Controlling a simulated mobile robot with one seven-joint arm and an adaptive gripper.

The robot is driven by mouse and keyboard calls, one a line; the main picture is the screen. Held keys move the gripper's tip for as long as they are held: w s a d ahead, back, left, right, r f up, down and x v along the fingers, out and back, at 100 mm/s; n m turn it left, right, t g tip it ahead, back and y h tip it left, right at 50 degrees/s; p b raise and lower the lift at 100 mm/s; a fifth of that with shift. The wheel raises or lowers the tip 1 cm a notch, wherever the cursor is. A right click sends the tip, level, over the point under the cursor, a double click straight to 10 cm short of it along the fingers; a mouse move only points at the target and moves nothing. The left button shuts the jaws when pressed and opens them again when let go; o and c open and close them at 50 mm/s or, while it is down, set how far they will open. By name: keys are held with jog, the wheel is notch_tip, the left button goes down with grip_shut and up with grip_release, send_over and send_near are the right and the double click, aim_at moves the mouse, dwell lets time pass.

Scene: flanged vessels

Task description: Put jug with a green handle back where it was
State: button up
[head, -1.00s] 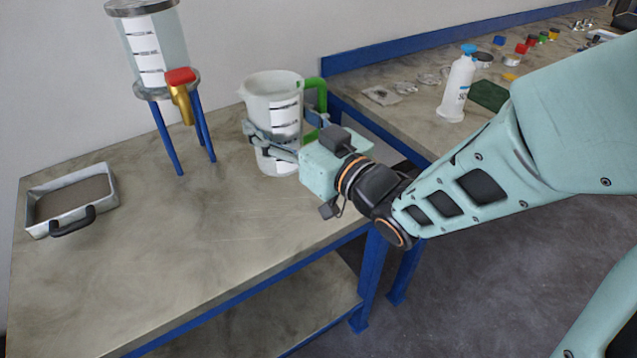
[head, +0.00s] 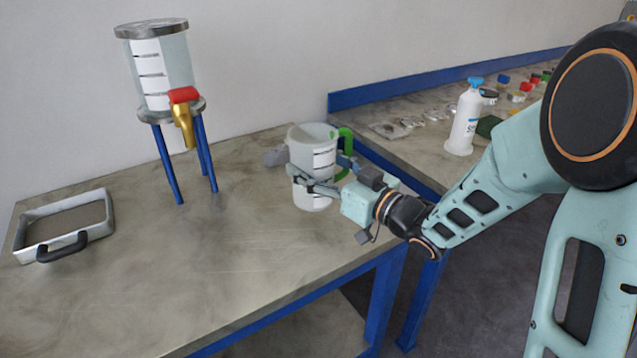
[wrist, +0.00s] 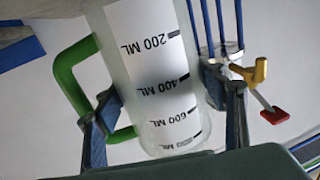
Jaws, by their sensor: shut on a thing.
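My gripper (head: 318,176) is shut around the jug's body from the right front, one finger on each side. In the wrist view, the jug (wrist: 150,80) fills the middle between the two fingers (wrist: 165,115), with the green handle (wrist: 70,85) at the left. I cannot tell whether its base touches the table.
A dispenser vessel (head: 160,75) with a red-handled tap stands on blue legs at the back left. A metal tray (head: 108,215) with a black handle lies at the far left. A white bottle (head: 465,120) stands on the right bench. The table's middle is clear.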

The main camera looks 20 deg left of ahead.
jog(key=shift+w+f, duration=0.2)
jog(key=shift+f, duration=0.1)
jog(key=shift+w+d+f+b, duration=0.1)
jog(key=shift+w+f+b, duration=0.05)
jog(key=shift+f+b, duration=1.35)
jog(key=shift+f, duration=0.15)
jog(key=shift+f, duration=0.2)
jog(key=o, duration=2)
jog(key=shift+r, duration=0.1)
jog(key=shift+r+p, duration=0.2)
jog(key=shift+p, duration=0.15)
jog(key=v, duration=1.2)
jog(key=shift+p, duration=0.3)
